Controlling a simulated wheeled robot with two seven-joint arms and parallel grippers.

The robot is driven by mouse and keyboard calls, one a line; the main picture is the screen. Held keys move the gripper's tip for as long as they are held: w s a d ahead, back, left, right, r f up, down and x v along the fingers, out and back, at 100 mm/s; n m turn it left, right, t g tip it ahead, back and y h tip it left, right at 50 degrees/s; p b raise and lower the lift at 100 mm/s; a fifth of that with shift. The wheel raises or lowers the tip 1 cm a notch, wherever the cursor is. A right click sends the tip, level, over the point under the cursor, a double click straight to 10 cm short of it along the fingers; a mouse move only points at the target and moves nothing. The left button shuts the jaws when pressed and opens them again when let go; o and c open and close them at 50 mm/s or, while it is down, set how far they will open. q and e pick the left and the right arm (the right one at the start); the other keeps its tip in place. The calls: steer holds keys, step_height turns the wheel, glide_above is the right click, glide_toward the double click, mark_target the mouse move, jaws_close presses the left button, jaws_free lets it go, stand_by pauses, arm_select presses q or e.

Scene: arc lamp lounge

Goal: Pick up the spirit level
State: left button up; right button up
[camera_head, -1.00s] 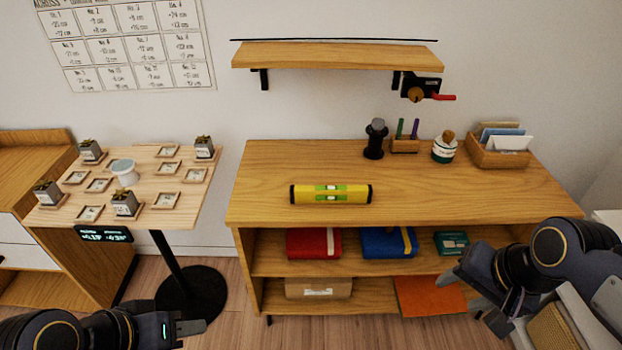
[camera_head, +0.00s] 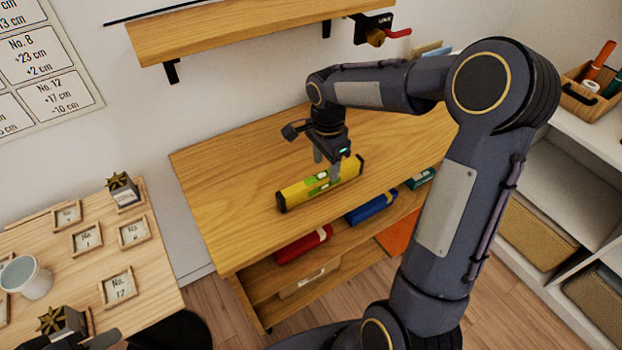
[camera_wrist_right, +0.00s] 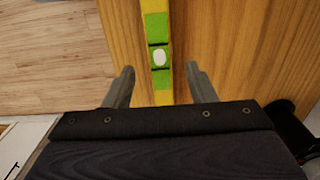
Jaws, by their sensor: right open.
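The yellow spirit level (camera_head: 294,196) with green panels lies on the wooden tabletop (camera_head: 232,180), slanted in the head view. My right gripper (camera_head: 326,166) is over its middle, pointing down, with one finger on each side of it in the picture. In the right wrist view the level (camera_wrist_right: 157,25) runs between the two open fingers (camera_wrist_right: 160,80), with a visible gap on both sides. I cannot tell how far the fingertips reach down beside it. A dark piece at the lower left edge of the head view seems to be my left gripper (camera_head: 100,340); its jaws do not show clearly.
A wall shelf (camera_head: 230,30) with a red-handled device (camera_head: 375,32) is above the table. Red (camera_head: 303,244) and blue (camera_head: 370,208) items lie on the lower shelf. Cubbies are at right.

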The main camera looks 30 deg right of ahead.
mark_target(322, 175)
steer(key=f, duration=0.4)
steer(key=a+f, duration=0.1)
steer(key=f, duration=0.1)
steer(key=shift+f, duration=0.1)
steer(key=shift+c, duration=0.4)
jaws_close()
